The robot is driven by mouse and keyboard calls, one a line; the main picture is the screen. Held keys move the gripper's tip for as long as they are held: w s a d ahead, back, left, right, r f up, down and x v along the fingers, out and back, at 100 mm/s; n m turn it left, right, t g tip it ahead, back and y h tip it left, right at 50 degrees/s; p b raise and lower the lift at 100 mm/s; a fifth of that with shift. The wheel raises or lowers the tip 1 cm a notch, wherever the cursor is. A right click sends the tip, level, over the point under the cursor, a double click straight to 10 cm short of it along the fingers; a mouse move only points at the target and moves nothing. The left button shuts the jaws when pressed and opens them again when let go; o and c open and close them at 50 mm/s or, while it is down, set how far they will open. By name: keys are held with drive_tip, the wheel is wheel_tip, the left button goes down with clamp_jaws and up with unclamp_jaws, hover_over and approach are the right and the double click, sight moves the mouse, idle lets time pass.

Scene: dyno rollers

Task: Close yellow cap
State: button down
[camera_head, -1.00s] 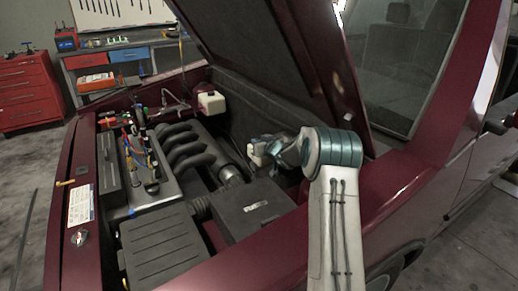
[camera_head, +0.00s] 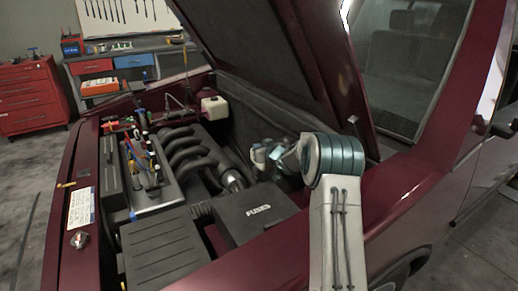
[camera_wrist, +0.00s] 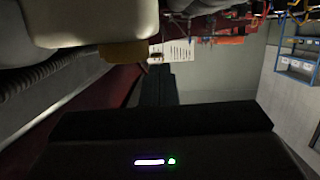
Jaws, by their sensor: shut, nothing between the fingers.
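A yellow-brown cap (camera_wrist: 125,53) shows in the wrist view at upper left, against the edge of a cream reservoir (camera_wrist: 80,22). I cannot tell from this dim view whether the cap is seated or raised. My gripper (camera_wrist: 158,72) is shut and empty; its dark fingers point away from the camera. In the picture they lie just right of and below the cap, with no clear contact. In the head view my wrist reaches into the back right of the engine bay, beside a whitish part (camera_head: 259,155). The fingertips and the yellow cap are not clear there.
The raised hood (camera_head: 270,50) hangs above my arm. The engine (camera_head: 190,150), a black fuse box (camera_head: 255,208) and the maroon fender (camera_head: 300,250) surround it. Another cream reservoir (camera_head: 214,108) stands at the back. A red tool cabinet (camera_head: 30,95) is far left.

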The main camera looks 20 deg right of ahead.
wheel_tip(320, 180, up, 4)
drive_tip(key=p, duration=0.3)
drive_tip(key=shift+r+p, duration=0.25)
drive_tip(key=shift+p, duration=0.15)
drive_tip(key=s+a+r+m+g+h+p, duration=0.1)
drive_tip(key=s+r+g+h, duration=0.15)
drive_tip(key=s, duration=0.65)
drive_tip(key=s+a+r+m+g+h, duration=0.1)
drive_tip(key=s+r, duration=0.3)
drive_tip(key=s, duration=0.4)
drive_tip(key=s+r+m+g+h+p, duration=0.1)
drive_tip(key=s+r+g+h, duration=0.15)
drive_tip(key=s, duration=0.65)
drive_tip(key=s+a+g+y+p, duration=0.1)
drive_tip(key=s+a+g, duration=0.2)
drive_tip(key=s, duration=1)
drive_tip(key=s+a+g+y+p, duration=0.1)
drive_tip(key=s+a, duration=0.5)
drive_tip(key=s, duration=0.8)
drive_tip(key=shift+g+y+p, duration=0.3)
drive_tip(key=shift+g+p, duration=0.2)
drive_tip(key=shift+g, duration=0.5)
drive_tip(key=shift+f, duration=0.1)
